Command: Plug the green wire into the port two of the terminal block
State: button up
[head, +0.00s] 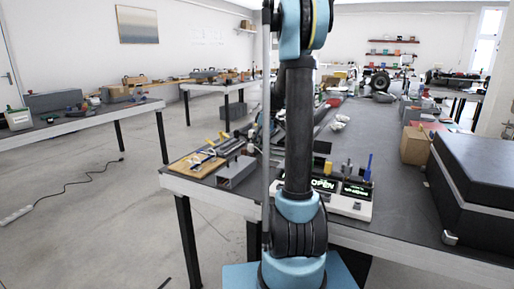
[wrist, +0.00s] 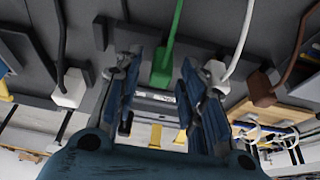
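The green wire (wrist: 173,28) hangs in the wrist view and ends in a green plug (wrist: 162,66). My gripper (wrist: 160,72) is open, with one blue finger on each side of the plug. A gap shows on both sides of it, so it does not look clamped. I cannot clearly make out the terminal block or its port two. A grey bar-shaped part (wrist: 154,99) shows beyond the plug between the fingers. In the head view my arm stands in the middle, and my gripper cannot be made out there.
In the wrist view, white plugs (wrist: 71,88) (wrist: 214,75) hang on either side, and a brown plug (wrist: 263,88) at the right. In the head view, a white device with a lit display (head: 345,205), a wooden board (head: 197,165) and a black case (head: 475,180) stand on the table.

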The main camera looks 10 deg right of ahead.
jog(key=c, duration=0.6)
jog(key=shift+r, duration=0.15)
notch_tip(320, 180, up, 11)
jog(key=shift+f, duration=0.1)
dwell(0.4)
jog(key=shift+w+a+f, duration=0.25)
jog(key=shift+w+a, duration=0.65)
jog(key=shift+a, duration=1.3)
jog(key=shift+w+a+f, duration=0.3)
jog(key=shift+w+a, duration=0.6)
jog(key=shift+a, duration=1.25)
jog(key=shift+w+a+f, duration=0.25)
jog(key=shift+w+a, duration=0.65)
jog(key=shift+a, duration=1.3)
